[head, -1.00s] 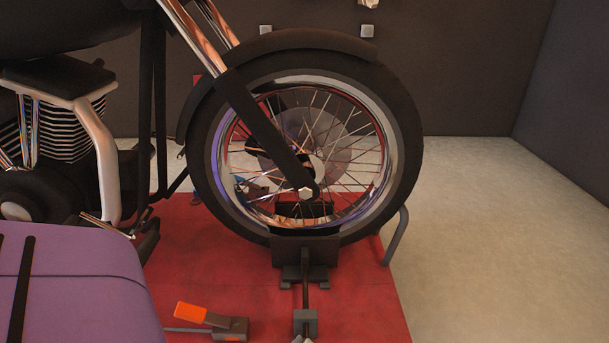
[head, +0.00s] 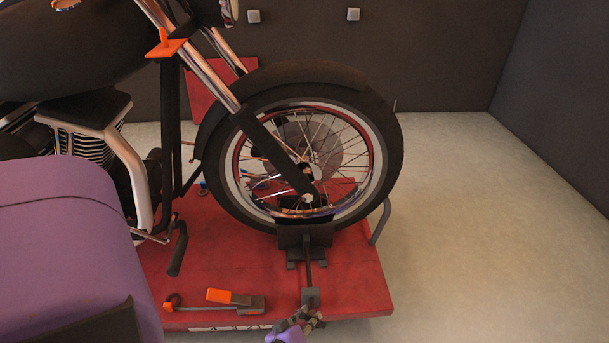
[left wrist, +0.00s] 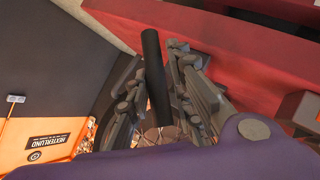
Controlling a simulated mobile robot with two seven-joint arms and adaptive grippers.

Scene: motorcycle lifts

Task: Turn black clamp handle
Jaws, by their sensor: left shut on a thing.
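The wheel clamp stands on the red lift at the foot of the front wheel. It has a dark plate (head: 305,236) against the tyre, a thin rod and a small grey block (head: 310,298) near the lift's front edge. My left gripper (head: 304,318) is at that block, low in the head view. In the left wrist view the black clamp handle (left wrist: 153,62) is a straight dark bar between the two fingers of my left gripper (left wrist: 160,95), which is shut on it. The handle is hardly visible in the head view. My right gripper is not in view.
The motorcycle's front wheel (head: 303,160) stands on the red lift platform (head: 220,245). A bent grey bar (head: 381,222) stands right of the wheel. The pale floor (head: 470,240) at the right is clear.

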